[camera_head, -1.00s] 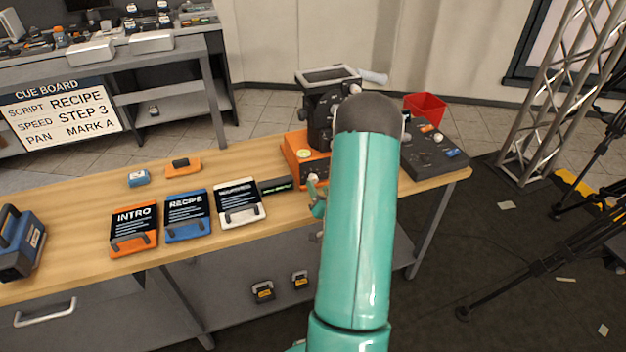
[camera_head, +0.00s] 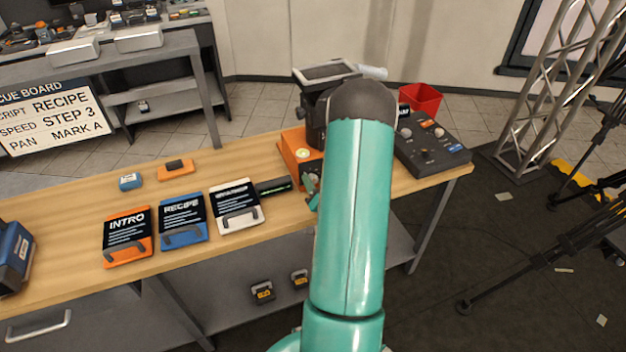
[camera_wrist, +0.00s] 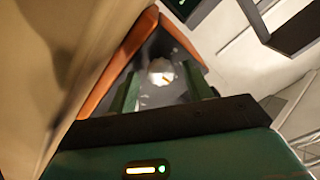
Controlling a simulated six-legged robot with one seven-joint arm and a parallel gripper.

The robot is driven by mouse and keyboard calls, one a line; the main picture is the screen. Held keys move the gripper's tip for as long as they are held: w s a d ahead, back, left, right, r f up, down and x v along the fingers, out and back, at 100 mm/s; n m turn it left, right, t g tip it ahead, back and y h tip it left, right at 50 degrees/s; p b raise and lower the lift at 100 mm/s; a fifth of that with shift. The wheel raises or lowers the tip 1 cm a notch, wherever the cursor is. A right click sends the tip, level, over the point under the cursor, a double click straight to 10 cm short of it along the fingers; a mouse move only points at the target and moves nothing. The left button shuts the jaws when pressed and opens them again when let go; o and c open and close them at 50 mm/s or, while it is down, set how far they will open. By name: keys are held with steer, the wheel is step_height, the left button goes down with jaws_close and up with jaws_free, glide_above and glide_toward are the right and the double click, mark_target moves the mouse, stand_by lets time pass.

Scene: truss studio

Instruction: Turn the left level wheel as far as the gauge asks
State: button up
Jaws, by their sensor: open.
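A pale round wheel (camera_wrist: 160,72) with an orange mark sits on a grey face within an orange-edged housing in the wrist view. I cannot tell for sure that it is the left level wheel. My gripper (camera_wrist: 162,86) is open, its two green fingers to either side of the wheel in the picture; contact is not visible. In the head view, the orange unit (camera_head: 295,150) under a dark prompter (camera_head: 322,72) has a pale round dial on top. My arm covers much of it. A small black display with a green strip (camera_head: 273,187) lies left of it; I cannot confirm a gauge.
A dark control console (camera_head: 432,155) and a red bin (camera_head: 420,98) are to the right. INTRO (camera_head: 127,235), RECIPE (camera_head: 182,217) and white-edged (camera_head: 236,203) cards lie on the wooden table (camera_head: 60,215). A cue board (camera_head: 55,115) stands at the left.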

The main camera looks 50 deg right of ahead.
steer(key=shift+w, duration=0.2)
steer(key=shift+r, duration=0.15)
steer(key=shift+w+d, duration=0.1)
steer(key=c, duration=1)
steer(key=shift+o, duration=0.2)
